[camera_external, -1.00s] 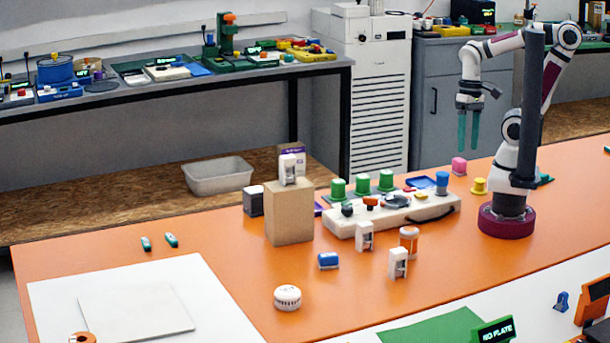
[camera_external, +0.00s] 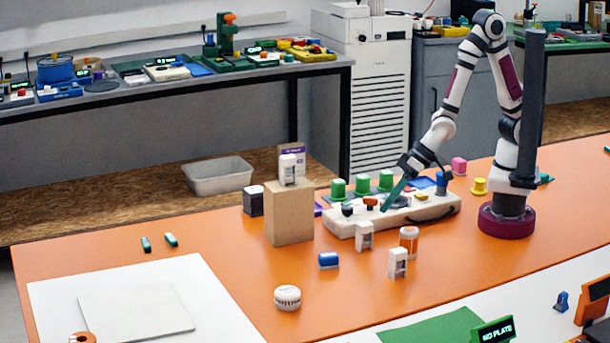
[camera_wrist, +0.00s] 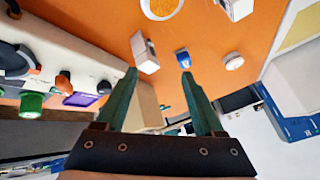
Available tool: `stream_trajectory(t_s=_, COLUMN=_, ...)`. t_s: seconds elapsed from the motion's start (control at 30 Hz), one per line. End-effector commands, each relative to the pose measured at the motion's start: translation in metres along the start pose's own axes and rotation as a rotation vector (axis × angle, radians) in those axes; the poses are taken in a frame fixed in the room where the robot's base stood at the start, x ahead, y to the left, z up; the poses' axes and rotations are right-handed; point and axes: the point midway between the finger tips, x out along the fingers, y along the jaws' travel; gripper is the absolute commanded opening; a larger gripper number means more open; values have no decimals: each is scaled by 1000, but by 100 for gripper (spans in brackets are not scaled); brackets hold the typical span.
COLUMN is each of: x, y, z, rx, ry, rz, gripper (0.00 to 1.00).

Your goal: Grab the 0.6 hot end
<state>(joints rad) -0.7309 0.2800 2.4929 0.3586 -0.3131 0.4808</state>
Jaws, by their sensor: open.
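Several small white blocks with dark and grey faces could be the hot end; I cannot read any 0.6 mark. One white block (camera_external: 364,236) stands in front of the long white holder. Another white block (camera_external: 397,262) stands nearer the front, and a third white block (camera_external: 288,168) sits on top of a cardboard box (camera_external: 289,214). My gripper (camera_external: 385,208) is tilted down over the white holder, open and empty. In the wrist view, my gripper (camera_wrist: 158,76) has its green fingers apart, with a white block (camera_wrist: 144,52) beyond them.
The white holder (camera_external: 433,209) carries dark and orange-topped pieces, with green cylinders (camera_external: 362,184) behind it. An orange jar (camera_external: 408,240), a blue block (camera_external: 328,260) and a white round piece (camera_external: 287,297) stand nearby.

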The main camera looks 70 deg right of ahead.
Motion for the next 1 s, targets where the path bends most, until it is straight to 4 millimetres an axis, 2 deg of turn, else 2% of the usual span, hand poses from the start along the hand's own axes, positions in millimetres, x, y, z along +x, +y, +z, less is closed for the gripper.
stream_trajectory(t_s=0.03, x=23, y=-26, z=20, rx=-82, ry=48, rz=-55, gripper=70)
stream_trajectory(t_s=0.1, x=44, y=-62, z=46, rx=-195, ry=151, rz=-156, gripper=70)
stream_trajectory(t_s=0.2, x=53, y=-100, z=86, rx=-342, ry=259, rz=-296, gripper=70)
stream_trajectory(t_s=0.4, x=51, y=-86, z=102, rx=-607, ry=449, rz=-297, gripper=70)
stream_trajectory(t_s=0.53, x=53, y=-86, z=104, rx=-668, ry=488, rz=-297, gripper=70)
stream_trajectory(t_s=0.67, x=68, y=-94, z=96, rx=-669, ry=492, rz=-298, gripper=70)
stream_trajectory(t_s=0.9, x=108, y=-113, z=81, rx=-669, ry=491, rz=-297, gripper=70)
stream_trajectory(t_s=1.0, x=113, y=-116, z=79, rx=-670, ry=490, rz=-298, gripper=70)
